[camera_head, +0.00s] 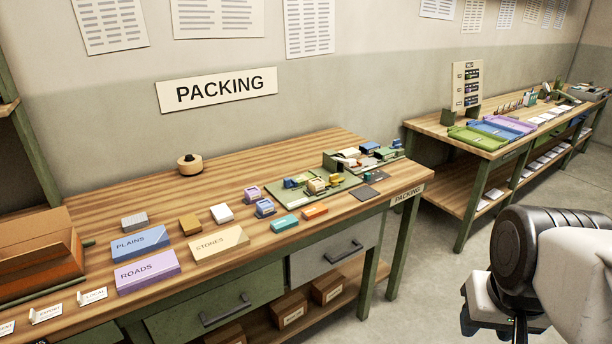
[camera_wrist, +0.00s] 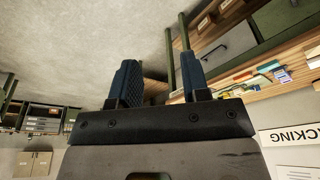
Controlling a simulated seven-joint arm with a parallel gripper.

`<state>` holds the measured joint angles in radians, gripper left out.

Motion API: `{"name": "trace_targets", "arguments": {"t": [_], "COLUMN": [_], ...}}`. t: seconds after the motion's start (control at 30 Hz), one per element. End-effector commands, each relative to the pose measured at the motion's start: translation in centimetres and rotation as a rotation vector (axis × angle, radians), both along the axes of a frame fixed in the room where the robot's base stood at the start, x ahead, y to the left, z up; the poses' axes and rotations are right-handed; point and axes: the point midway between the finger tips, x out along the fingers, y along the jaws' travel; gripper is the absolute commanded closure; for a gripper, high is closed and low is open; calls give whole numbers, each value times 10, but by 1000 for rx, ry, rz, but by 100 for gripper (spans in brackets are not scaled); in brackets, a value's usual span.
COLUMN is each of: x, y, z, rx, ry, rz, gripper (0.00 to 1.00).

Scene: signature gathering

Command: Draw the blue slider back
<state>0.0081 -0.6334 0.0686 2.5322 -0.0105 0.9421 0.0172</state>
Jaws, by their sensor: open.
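No part can be told for sure as the blue slider. In the head view my arm is at the lower right, clear of both benches.
The packing bench (camera_head: 330,145) also holds a blue PLAINS box (camera_head: 140,243), a purple ROADS box (camera_head: 147,272), a tan STONES box (camera_head: 219,244) and a tape roll (camera_head: 189,165). A second bench (camera_head: 432,124) at right holds green, blue and purple trays. Open floor lies between benches and arm.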

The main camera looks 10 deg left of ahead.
Motion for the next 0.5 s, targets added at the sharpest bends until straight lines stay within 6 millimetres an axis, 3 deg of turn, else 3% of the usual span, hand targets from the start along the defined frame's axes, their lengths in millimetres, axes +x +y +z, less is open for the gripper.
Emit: {"name": "trace_targets", "arguments": {"t": [0.27,0.5], "x": [7,39], "y": [1,8], "z": [4,21], "rx": [2,14], "ry": [2,14], "rz": [-6,-35], "gripper": [51,51]}}
